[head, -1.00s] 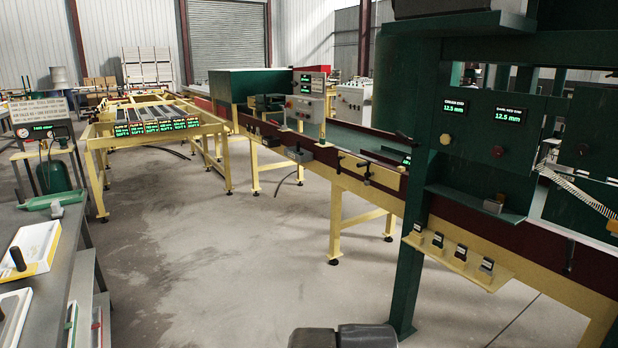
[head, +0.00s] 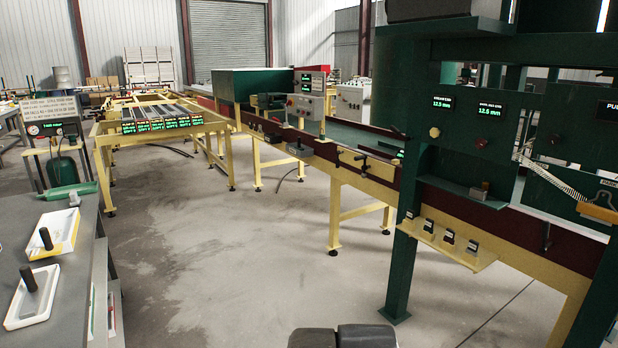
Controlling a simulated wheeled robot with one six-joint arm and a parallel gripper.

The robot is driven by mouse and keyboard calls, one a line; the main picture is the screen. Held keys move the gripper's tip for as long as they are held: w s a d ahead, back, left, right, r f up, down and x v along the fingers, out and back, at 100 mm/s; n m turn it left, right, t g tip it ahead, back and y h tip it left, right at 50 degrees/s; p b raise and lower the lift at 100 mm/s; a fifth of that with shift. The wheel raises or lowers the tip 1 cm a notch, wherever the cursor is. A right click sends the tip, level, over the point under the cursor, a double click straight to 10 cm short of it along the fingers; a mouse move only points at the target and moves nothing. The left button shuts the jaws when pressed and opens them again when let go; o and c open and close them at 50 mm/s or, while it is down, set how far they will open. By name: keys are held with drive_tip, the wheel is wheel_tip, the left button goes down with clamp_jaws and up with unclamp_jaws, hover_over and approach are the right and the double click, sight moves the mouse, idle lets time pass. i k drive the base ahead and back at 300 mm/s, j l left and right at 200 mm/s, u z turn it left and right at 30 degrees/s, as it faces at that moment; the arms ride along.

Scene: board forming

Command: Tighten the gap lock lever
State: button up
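The green forming machine (head: 408,250) stands at the right. Its panel has two small displays; the left display (head: 442,102) reads 12.5 mm, and the right display (head: 489,110) appears to read 12.5 or 12.6 mm. Below them are a yellow knob (head: 434,132) and a dark red knob (head: 487,139). A thin dark lever (head: 546,237) hangs at the maroon rail. I cannot tell which part is the gap lock lever. My gripper is not clearly in view; only a dark rounded part, probably of my arm, shows at the bottom middle.
A yellow ledge (head: 447,245) with several small labelled switches juts from the machine. A grey bench (head: 60,290) with white trays (head: 33,297) is at the left. A yellow roller table (head: 105,170) stands behind. The concrete floor (head: 230,270) between is open.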

sight(394, 129)
drive_tip(key=i, duration=0.4)
drive_tip(key=k, duration=0.4)
drive_tip(key=i, duration=0.25)
drive_tip(key=i+l+z, duration=0.3)
drive_tip(key=i+j, duration=0.35)
drive_tip(key=j, duration=0.1)
